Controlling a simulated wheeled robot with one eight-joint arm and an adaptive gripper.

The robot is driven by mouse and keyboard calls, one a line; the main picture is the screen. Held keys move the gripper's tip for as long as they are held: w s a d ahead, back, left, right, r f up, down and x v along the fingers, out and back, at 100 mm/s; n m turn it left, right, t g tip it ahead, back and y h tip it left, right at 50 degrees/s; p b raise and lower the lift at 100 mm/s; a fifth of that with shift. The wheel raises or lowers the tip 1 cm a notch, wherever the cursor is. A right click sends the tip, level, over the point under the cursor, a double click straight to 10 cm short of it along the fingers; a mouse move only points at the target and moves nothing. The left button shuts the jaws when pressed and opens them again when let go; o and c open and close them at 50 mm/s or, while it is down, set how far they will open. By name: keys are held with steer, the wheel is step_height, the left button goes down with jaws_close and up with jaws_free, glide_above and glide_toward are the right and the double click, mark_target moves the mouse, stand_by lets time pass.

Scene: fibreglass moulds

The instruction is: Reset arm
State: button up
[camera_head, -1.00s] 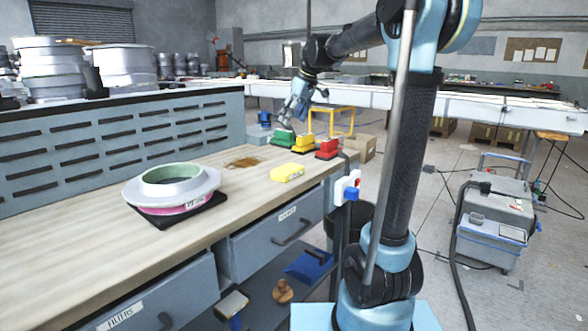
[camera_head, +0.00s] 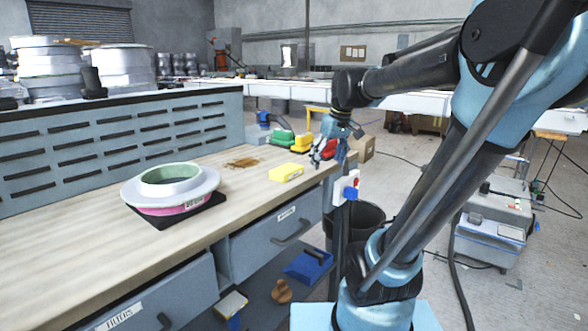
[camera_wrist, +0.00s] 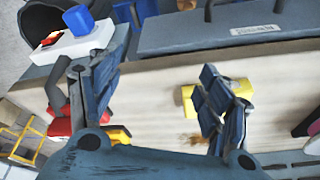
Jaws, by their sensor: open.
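My gripper (camera_head: 322,160) is open and empty in the head view. It hangs over the right end of the wooden workbench (camera_head: 60,245), near its edge. In the wrist view my gripper (camera_wrist: 155,100) has its two dark fingers spread wide, with bare bench top between them. A yellow block (camera_head: 286,172) lies on the bench to the left of the gripper. It also shows in the wrist view (camera_wrist: 243,88), partly hidden behind one finger.
Red (camera_head: 326,151), yellow (camera_head: 301,142) and green (camera_head: 281,137) items stand at the bench's far end, the red one partly behind my gripper. A round white mould (camera_head: 170,188) sits on a black mat. A socket box (camera_head: 345,185) juts from the bench edge. A grey cart (camera_head: 490,225) stands right.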

steer(key=s+d+f+m+h, duration=0.1)
steer(key=s+d+f, duration=0.3)
steer(key=s+f, duration=0.5)
steer(key=s+d+f+m, duration=0.4)
steer(key=s+f, duration=0.5)
steer(key=s, duration=0.1)
steer(key=shift+f+h, duration=0.25)
steer(key=shift+h, duration=0.15)
steer(key=shift+w+f, duration=0.2)
steer(key=shift+w, duration=0.3)
